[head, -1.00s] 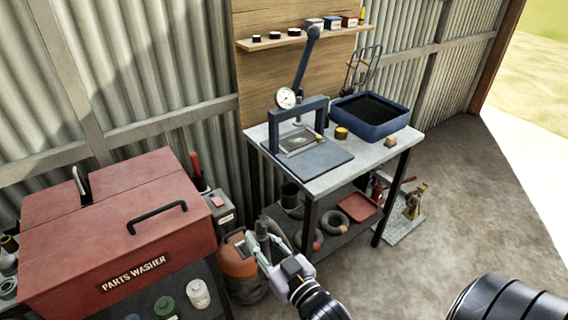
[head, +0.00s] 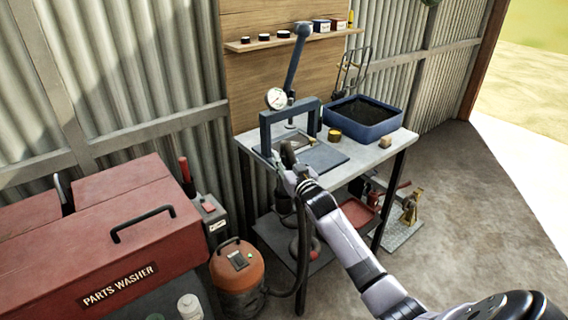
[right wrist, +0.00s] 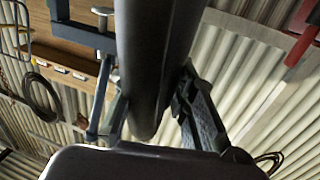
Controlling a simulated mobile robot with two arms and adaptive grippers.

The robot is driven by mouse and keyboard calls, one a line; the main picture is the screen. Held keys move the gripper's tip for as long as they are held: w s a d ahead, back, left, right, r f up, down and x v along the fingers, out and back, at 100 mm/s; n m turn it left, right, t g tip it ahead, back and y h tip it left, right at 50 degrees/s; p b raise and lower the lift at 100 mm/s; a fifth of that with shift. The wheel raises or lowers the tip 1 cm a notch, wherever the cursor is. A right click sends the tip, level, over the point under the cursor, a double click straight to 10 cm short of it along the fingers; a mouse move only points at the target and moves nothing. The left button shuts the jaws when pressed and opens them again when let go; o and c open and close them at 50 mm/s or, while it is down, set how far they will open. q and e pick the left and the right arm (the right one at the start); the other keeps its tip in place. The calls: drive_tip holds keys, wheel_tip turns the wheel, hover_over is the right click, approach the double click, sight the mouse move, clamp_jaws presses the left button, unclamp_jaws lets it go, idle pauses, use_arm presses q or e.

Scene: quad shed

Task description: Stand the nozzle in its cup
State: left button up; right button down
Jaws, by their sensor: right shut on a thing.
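The nozzle (head: 288,153) is a dark grey tube. My right gripper (head: 289,172) is shut on it in front of the bench's near-left edge, and it points up. In the right wrist view the nozzle (right wrist: 153,60) is a thick dark tube between the two fingers of the right gripper (right wrist: 152,112). A hose (head: 303,245) runs down from the gripper area to the orange canister (head: 238,272). A dark upright cylinder (head: 283,203) below the bench top may be the cup; it is partly hidden and its opening is unclear. My left gripper is not in view.
The bench (head: 385,150) carries a press frame (head: 268,135) with a dial gauge (head: 276,98) and a blue tray (head: 365,128). A red parts washer (head: 110,245) stands at left. A red tray (head: 357,213) lies on the lower shelf. Floor at right is open.

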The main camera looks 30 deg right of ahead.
drive_tip(key=shift+f+b, duration=2.15)
drive_tip(key=shift+f, duration=0.25)
drive_tip(key=shift+f+b, duration=0.4)
drive_tip(key=shift+f, duration=0.05)
drive_tip(key=shift+r+p, duration=0.1)
drive_tip(key=shift+p, duration=0.35)
drive_tip(key=shift+f+b, duration=0.45)
drive_tip(key=shift+f, duration=0.2)
drive_tip(key=c, duration=1.6)
unclamp_jaws()
drive_tip(key=shift+r, duration=0.1)
